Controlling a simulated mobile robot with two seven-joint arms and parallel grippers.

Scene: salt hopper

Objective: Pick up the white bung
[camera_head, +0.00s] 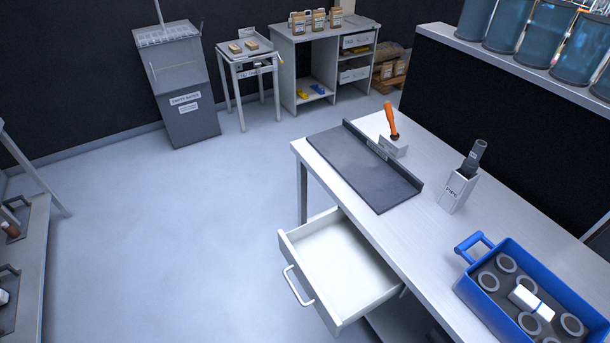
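I cannot clearly make out a white bung in this view. A small white item (4,296) shows at the far left edge, too small to tell. The drawer (345,268) under the workbench is pulled open and looks empty. Neither of my grippers is in view.
The workbench (440,235) bears a dark tray (362,168), an orange-handled scraper (392,128) and a white holder (457,192) with a dark tube. Blue jars (530,25) line a shelf at upper right. A grey bin (184,88) stands at the back. The middle floor is clear.

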